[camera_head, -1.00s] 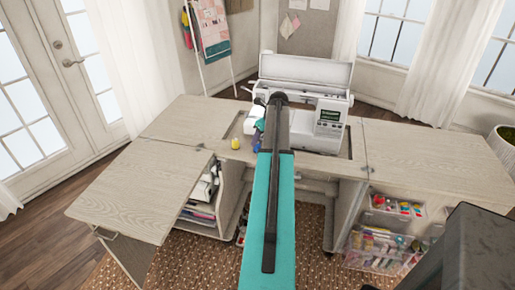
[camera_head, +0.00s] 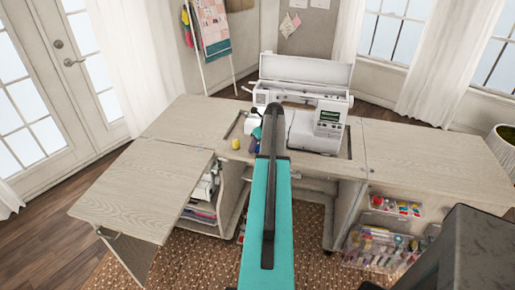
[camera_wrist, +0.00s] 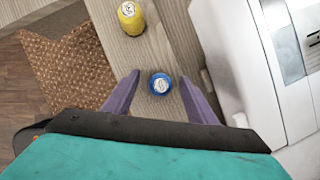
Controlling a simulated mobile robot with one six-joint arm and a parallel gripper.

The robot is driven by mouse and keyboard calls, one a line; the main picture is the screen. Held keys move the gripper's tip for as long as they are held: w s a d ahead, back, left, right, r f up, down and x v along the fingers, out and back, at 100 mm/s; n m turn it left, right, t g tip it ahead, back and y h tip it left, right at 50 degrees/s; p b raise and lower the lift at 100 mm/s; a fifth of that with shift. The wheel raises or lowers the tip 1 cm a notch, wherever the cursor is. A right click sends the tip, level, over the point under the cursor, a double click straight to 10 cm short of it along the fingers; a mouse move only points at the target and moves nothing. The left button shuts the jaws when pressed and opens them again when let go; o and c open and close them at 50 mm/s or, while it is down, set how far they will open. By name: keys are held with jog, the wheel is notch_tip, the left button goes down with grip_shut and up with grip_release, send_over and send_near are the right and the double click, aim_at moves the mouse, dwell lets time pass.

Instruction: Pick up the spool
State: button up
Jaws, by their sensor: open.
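A blue spool (camera_wrist: 160,83) with a pale round top stands upright on the wooden cabinet top in the wrist view. A yellow spool (camera_wrist: 131,17) stands apart from it, farther up in that view; it also shows in the head view (camera_head: 236,144). My gripper (camera_wrist: 160,77) is open and empty, with its two purple fingers on either side of the blue spool in the picture. I cannot tell how far the fingertips are above the top. In the head view my arm hides most of the gripper.
A white sewing machine (camera_head: 318,120) stands close to the right of my gripper in the wrist view. The cabinet's folded-out left leaf (camera_head: 135,200) and right top (camera_head: 430,155) are bare. Bins of supplies (camera_head: 380,245) sit below on the right.

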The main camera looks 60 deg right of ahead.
jog(key=c, duration=1.1)
jog(key=shift+r, duration=0.2)
jog(key=shift+c, duration=0.2)
jog(key=shift+r+b, duration=0.6)
jog(key=shift+r, duration=0.6)
jog(key=s+a+r+b, duration=0.1)
jog(key=s+a, duration=0.3)
jog(key=s, duration=0.2)
jog(key=s+a+r+b, duration=0.1)
jog(key=s+a+b, duration=0.1)
jog(key=s+a, duration=0.2)
jog(key=s, duration=0.3)
jog(key=shift+s+a+b, duration=0.25)
jog(key=shift+b, duration=0.05)
jog(key=shift+r, duration=0.1)
